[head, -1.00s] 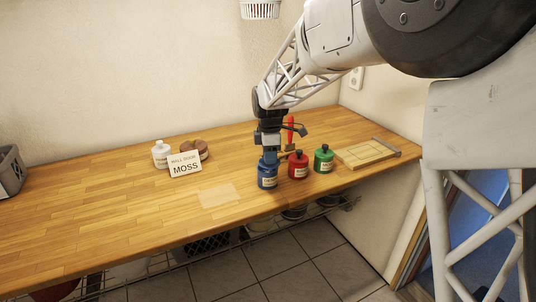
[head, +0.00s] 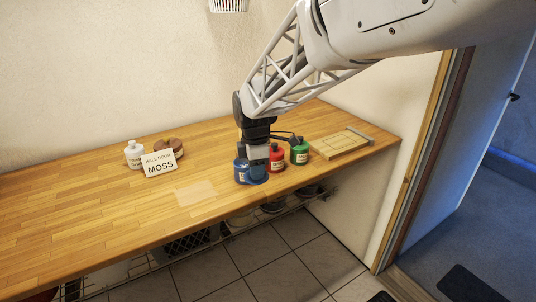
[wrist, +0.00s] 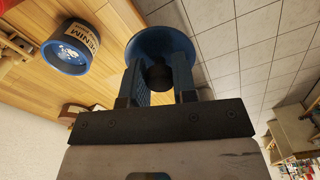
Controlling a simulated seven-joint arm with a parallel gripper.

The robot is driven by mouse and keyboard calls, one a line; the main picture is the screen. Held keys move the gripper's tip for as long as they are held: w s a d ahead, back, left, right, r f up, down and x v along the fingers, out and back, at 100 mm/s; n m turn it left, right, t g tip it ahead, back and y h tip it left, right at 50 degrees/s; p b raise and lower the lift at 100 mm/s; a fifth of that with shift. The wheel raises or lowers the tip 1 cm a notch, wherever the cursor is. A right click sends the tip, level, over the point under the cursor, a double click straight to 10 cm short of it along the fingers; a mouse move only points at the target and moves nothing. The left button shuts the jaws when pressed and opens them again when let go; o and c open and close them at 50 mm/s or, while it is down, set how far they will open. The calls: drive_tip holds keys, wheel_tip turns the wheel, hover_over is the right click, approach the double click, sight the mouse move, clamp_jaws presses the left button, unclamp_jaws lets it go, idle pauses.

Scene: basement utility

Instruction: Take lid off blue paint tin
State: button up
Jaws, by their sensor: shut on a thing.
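The blue paint tin (head: 240,173) stands near the front edge of the wooden counter. The wrist view shows the tin (wrist: 91,41) with its DENIM label, its round top showing dark blue with pale marks. My gripper (head: 258,160) is at the tin's right in the head view. In the wrist view my gripper (wrist: 158,82) is shut on the dark knob of the blue lid (wrist: 160,40). The lid is apart from the tin there. In the head view the lid (head: 257,177) partly overlaps the tin, and the fingers hide part of it.
A red tin (head: 277,158) and a green tin (head: 300,153) stand to the right, close to my gripper. A wooden board (head: 340,143) lies beyond them. A MOSS sign (head: 160,163) and a white bottle (head: 134,155) stand at left. A pale patch (head: 197,193) lies on clear counter.

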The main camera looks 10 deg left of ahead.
drive_tip(key=shift+s+d, duration=0.15)
drive_tip(key=shift+s, duration=0.05)
idle(0.6)
drive_tip(key=shift+n, duration=0.3)
drive_tip(key=w+a+f, duration=0.1)
drive_tip(key=a+f, duration=0.1)
drive_tip(key=a, duration=0.1)
drive_tip(key=w+a+f, duration=0.1)
drive_tip(key=a+f, duration=0.1)
drive_tip(key=a, duration=0.2)
drive_tip(key=w+a+f, duration=0.1)
drive_tip(key=a+f, duration=0.1)
drive_tip(key=a, duration=0.2)
drive_tip(key=shift+w+a, duration=0.1)
drive_tip(key=shift+w, duration=0.1)
hover_over(215, 169)
drive_tip(key=shift+f, duration=0.7)
drive_tip(key=shift+s, duration=0.1)
drive_tip(key=shift+f, duration=1.8)
drive_tip(key=shift+f, duration=0.15)
